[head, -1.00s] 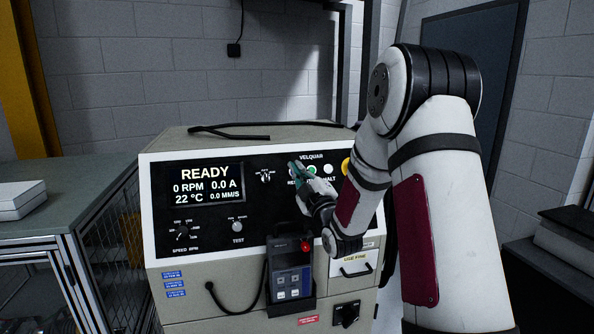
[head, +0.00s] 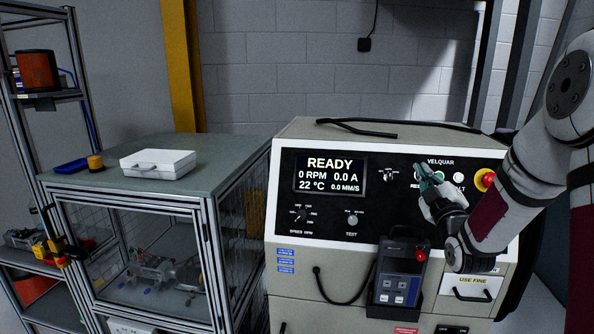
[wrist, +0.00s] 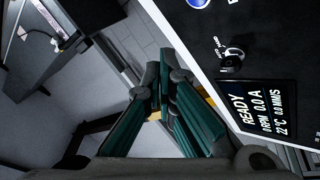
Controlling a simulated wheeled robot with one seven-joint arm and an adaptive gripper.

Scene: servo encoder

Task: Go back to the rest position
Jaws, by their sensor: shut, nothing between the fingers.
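My gripper (head: 422,172) is in front of the upper right of the control panel (head: 330,212) in the head view. Its green fingers point up and left and cover part of the button row below the VELQUAR label. In the wrist view the fingers of my gripper (wrist: 162,90) meet at their tips, with nothing between them. The display (head: 330,174) reads READY, 0 RPM, 0.0 A and 22 °C. I cannot tell whether the fingers touch the panel.
A handheld pendant (head: 398,280) with a red button hangs at the machine's front, below my gripper. A red stop button (head: 486,180) sits at the panel's right. A white case (head: 158,162) lies on the caged bench at left. A black cable (head: 355,128) lies on the machine.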

